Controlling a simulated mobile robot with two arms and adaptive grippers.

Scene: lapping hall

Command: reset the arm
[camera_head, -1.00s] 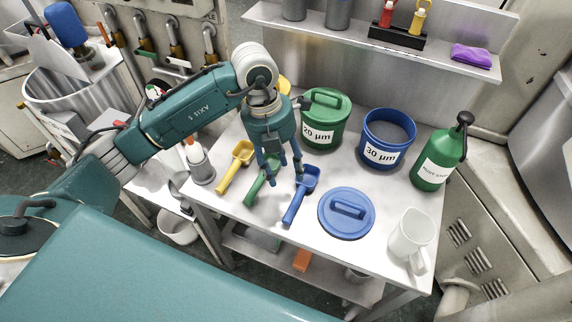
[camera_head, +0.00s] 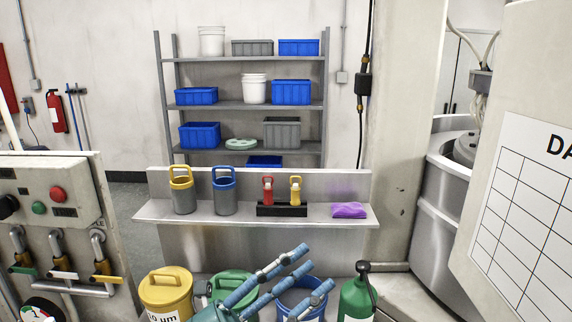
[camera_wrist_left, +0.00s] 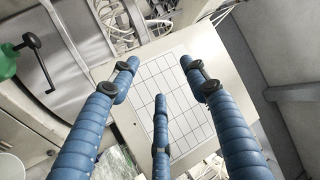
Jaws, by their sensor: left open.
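My left gripper (camera_head: 284,282) shows at the bottom middle of the head view, its blue fingers pointing up and to the right. It is open and empty. In the left wrist view the spread fingers (camera_wrist_left: 160,95) have nothing between them; a gridded white chart (camera_wrist_left: 172,95) lies beyond them. In the head view the gripper partly hides the green tub (camera_head: 232,284) and the blue tub (camera_head: 300,300). The rest of my left arm is below the picture. My right gripper is not in view.
A yellow tub (camera_head: 166,290) stands at the lower left and a green bottle (camera_head: 357,298) right of the gripper. A wall shelf (camera_head: 330,214) holds canisters, a small rack and a purple cloth (camera_head: 348,210). Shelving with bins (camera_head: 240,104) stands behind. A chart panel (camera_head: 530,200) is at right.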

